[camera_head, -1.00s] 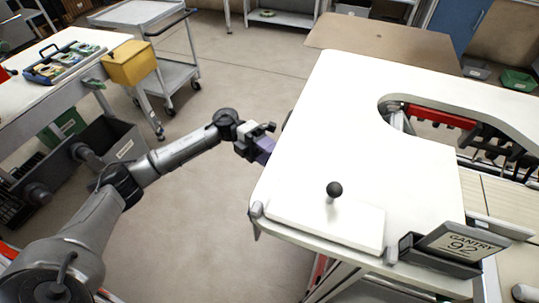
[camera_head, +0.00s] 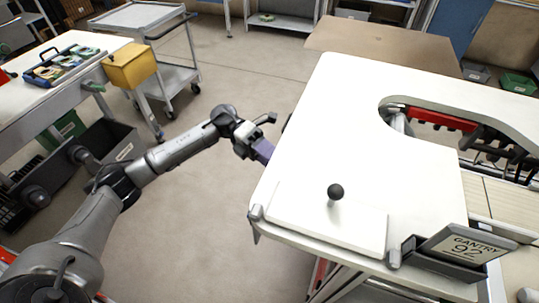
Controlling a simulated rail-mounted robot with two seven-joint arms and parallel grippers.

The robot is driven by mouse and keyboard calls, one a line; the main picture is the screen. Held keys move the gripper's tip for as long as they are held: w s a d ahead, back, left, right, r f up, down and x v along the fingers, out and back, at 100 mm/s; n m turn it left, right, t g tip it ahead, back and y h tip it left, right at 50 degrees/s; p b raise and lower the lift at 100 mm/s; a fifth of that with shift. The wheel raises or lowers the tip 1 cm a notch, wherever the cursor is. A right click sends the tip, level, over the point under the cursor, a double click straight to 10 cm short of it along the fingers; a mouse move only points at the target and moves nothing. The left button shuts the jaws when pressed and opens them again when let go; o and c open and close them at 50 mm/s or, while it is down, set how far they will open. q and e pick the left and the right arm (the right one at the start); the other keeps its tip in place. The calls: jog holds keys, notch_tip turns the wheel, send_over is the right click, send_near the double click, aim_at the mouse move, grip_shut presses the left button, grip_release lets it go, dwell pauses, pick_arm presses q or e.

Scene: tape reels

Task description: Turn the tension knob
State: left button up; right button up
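A black ball-topped knob (camera_head: 336,192) stands upright on a short pale stem. It rises from a raised white plate (camera_head: 300,215) at the near left corner of the white table. My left gripper (camera_head: 268,133) is just off the table's left edge, above and left of the knob and well apart from it. A purple block-like part shows at its end; I cannot tell whether it belongs to the gripper. The finger gap is too small to judge. My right gripper is out of view.
The white table (camera_head: 330,120) has a round cutout and is otherwise clear. A yellow box (camera_head: 131,65) and a grey cart (camera_head: 140,17) stand at the upper left.

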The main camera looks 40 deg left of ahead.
pick_arm(q)
jog(key=o, duration=0.9)
jog(key=a, duration=0.4)
jog(key=a+r+p, duration=0.1)
jog(key=a, duration=0.4)
jog(key=a+p, duration=0.1)
jog(key=a, duration=0.3)
jog(key=shift+w+a+r, duration=0.1)
jog(key=shift+a+r, duration=0.05)
jog(key=shift+a, duration=0.25)
jog(key=shift+d+p, duration=0.1)
jog(key=shift+p, duration=0.25)
